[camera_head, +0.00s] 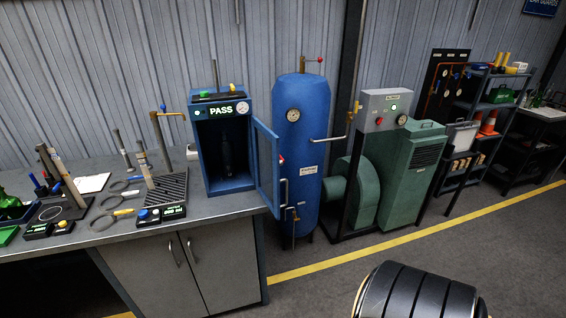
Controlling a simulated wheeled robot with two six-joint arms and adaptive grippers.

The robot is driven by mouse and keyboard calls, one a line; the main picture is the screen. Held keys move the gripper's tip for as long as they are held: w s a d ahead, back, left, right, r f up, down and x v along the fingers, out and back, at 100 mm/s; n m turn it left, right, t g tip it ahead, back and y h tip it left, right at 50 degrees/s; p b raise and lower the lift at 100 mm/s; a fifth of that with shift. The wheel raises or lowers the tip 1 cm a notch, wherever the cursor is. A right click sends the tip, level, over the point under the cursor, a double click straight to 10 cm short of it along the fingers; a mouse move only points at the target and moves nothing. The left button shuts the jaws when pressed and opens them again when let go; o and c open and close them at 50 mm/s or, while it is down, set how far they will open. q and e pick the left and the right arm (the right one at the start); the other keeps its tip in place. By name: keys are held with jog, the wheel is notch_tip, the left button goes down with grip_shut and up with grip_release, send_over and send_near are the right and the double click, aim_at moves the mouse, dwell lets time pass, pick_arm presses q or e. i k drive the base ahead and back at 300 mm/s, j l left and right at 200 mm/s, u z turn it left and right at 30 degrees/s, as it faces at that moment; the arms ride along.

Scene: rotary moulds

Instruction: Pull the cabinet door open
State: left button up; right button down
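A small blue cabinet (198,160) stands on the right end of the workbench, with a lit PASS display above its opening. Its framed door (266,168) stands open, swung out to the right, and its panel looks see-through. A dark bottle-like object (227,155) stands upright inside the dark interior. Below the bench top, a grey cupboard (223,268) has two doors with vertical handles, and both look shut. Neither of my grippers is in view.
The workbench top (105,240) carries stands, cables and small display boxes left of the blue cabinet. A blue tank (303,150) stands close behind the open door. A green machine (410,170) is farther right.

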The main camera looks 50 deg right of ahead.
aim_at(275, 207)
jog(key=l+u, duration=0.35)
jog(key=k+l+u, duration=0.15)
jog(key=l+u, duration=0.2)
jog(key=k+l+u, duration=0.15)
jog(key=l+u, duration=0.2)
jog(key=l, duration=0.15)
